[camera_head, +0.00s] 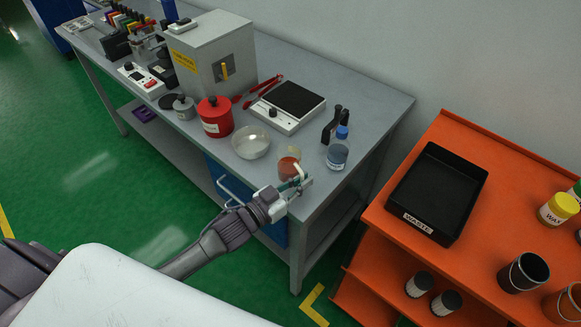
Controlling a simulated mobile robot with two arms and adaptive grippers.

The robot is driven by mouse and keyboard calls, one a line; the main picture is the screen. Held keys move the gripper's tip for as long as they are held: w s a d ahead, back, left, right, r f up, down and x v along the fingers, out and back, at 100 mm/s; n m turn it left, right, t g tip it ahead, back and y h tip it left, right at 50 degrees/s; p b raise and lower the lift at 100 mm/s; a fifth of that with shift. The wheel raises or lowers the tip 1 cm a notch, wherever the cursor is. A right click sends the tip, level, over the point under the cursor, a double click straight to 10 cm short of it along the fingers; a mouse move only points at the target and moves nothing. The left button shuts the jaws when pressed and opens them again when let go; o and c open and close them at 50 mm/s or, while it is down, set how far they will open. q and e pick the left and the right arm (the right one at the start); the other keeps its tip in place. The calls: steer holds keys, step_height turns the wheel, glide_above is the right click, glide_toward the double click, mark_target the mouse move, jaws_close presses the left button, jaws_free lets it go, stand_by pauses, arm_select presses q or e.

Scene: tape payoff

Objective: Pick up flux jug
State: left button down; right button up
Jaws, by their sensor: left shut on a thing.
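The flux jug (288,167), a small clear vessel with red-brown liquid and a pale handle, is near the front edge of the grey bench, towards its right end. My left gripper (299,181) is at the near side of the jug, shut on its handle. The fingers partly hide the handle and the jug's lower part. I cannot tell whether the jug touches the bench. My right gripper is not in view.
A glass bowl (251,142), a red canister (215,117), a blue-capped bottle (338,150) and a hot plate or scale (290,105) stand close by. An orange cart (376,221) with a black waste tray (395,199) stands to the right, across a gap.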

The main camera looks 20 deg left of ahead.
mark_target(302, 174)
arm_select(q)
steer(key=shift+r, duration=0.1)
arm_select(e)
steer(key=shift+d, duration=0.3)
arm_select(q)
steer(key=shift+r, duration=1.9)
steer(key=s+d+r+b, duration=0.1)
steer(key=s+d+r, duration=0.5)
steer(key=d, duration=0.4)
steer(key=shift+r, duration=0.5)
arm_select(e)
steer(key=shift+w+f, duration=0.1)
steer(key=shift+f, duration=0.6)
